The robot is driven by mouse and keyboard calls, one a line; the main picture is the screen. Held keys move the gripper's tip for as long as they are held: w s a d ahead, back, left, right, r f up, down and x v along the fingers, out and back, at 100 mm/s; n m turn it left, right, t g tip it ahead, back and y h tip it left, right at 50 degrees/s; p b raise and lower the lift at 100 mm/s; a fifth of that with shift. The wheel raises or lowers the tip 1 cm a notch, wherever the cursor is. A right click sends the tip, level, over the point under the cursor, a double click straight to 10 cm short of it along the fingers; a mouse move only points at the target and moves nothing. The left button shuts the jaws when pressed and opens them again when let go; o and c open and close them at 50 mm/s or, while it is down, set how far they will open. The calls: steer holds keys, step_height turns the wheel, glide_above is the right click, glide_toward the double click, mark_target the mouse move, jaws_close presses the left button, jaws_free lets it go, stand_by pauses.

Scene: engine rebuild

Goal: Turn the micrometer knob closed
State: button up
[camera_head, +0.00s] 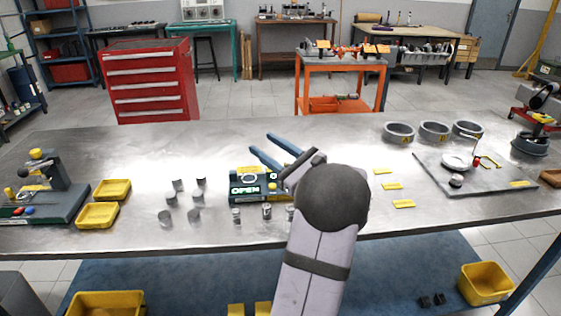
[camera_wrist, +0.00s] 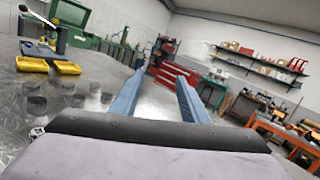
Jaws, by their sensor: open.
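The micrometer station is a green box (camera_head: 245,190) with a lit display reading OPEN, on the metal workbench near the middle. A pale rounded part and small yellow parts show on its top. I cannot pick out the knob; my arm and gripper cover the box's right side in the head view. My gripper (camera_head: 261,143) has two long blue fingers spread apart, with nothing between them. They point to the back left, above and behind the box. In the wrist view the open gripper (camera_wrist: 161,75) faces across the room, and the box does not show.
Several small metal cylinders (camera_head: 178,184) stand left of the box, and more stand in front of it. Yellow trays (camera_head: 98,215) lie farther left. Grey rings (camera_head: 434,131) and a grey plate (camera_head: 480,190) with parts lie right. The bench behind the box is clear.

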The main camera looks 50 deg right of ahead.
mark_target(286, 160)
steer(key=s+d+f+m+h, duration=0.1)
steer(key=d+f, duration=0.1)
steer(key=s+d+f+m+g+b, duration=0.1)
steer(key=s+d+f+m, duration=0.1)
steer(key=f, duration=0.1)
steer(key=s+d+f+m+g+h, duration=0.1)
steer(key=s+d+f, duration=0.1)
steer(key=shift+s+d+f+h+b, duration=0.1)
steer(key=shift+d+f+h+b, duration=0.2)
steer(key=shift+d+f+b, duration=0.1)
steer(key=shift+w+a, duration=0.15)
steer(key=shift+w, duration=0.05)
steer(key=shift+p+x, duration=0.75)
steer(key=shift+x, duration=2.9)
steer(key=shift+f, duration=0.15)
jaws_close()
